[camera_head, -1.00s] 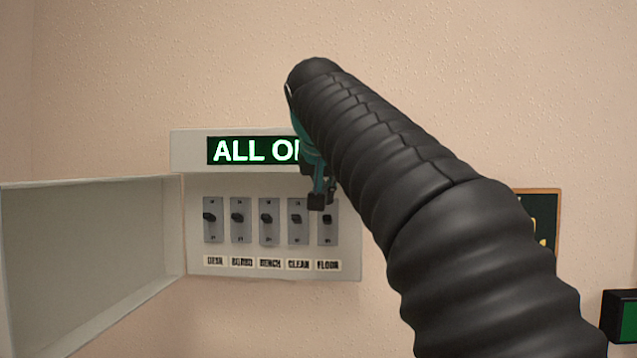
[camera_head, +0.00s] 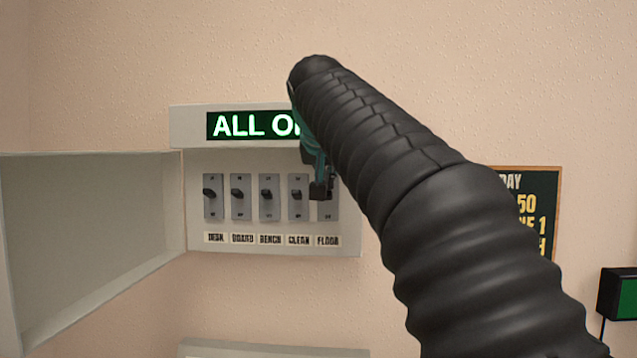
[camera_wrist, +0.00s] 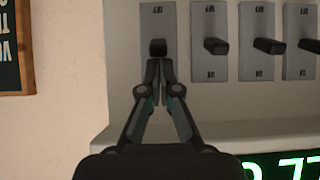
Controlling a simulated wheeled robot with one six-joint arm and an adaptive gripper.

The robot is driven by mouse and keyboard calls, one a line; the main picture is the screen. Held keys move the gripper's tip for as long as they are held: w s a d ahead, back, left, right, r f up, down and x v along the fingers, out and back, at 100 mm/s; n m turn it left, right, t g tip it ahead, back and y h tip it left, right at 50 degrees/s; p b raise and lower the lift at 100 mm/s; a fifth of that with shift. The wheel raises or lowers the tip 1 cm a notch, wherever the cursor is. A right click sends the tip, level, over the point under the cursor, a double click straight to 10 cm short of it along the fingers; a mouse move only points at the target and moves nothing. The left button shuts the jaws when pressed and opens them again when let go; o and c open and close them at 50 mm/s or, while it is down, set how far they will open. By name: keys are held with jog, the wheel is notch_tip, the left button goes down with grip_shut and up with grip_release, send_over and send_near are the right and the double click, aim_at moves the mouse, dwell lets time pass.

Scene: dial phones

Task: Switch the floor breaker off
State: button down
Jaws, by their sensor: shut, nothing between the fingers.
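The floor breaker (camera_head: 328,212) is the rightmost grey switch plate in the row, above the label FLOOR. My gripper (camera_head: 321,190) covers its lever in the head view. In the wrist view, which is upside down, the floor breaker (camera_wrist: 158,20) is the leftmost plate, and its black lever (camera_wrist: 158,48) sticks out near the plate's middle. My gripper (camera_wrist: 157,68) is shut and empty, its fingertips right at the lever on the ON side. Whether they touch it I cannot tell. The green display (camera_head: 252,125) reads ALL O, the rest hidden by my arm.
Several other breakers, labelled DESK, BOARD, BENCH and CLEAN, sit close to the left, the clean breaker (camera_head: 299,197) nearest. The open panel door (camera_head: 90,240) stands out at left. A framed dark board (camera_head: 540,215) hangs on the wall at right, with a green-faced box (camera_head: 622,295) below it.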

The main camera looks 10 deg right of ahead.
jog(key=shift+s+f+t+b, duration=0.25)
jog(key=shift+t+b, duration=0.15)
jog(key=shift+b, duration=0.5)
jog(key=shift+f+b, duration=0.1)
jog(key=shift+b, duration=0.3)
jog(key=b, duration=0.2)
jog(key=s+f+t+b, duration=0.1)
jog(key=b, duration=0.1)
jog(key=shift+a+f+t+h, duration=0.15)
jog(key=shift+a+t+h, duration=0.1)
jog(key=shift+t+h, duration=0.05)
jog(key=shift+r+p, duration=0.75)
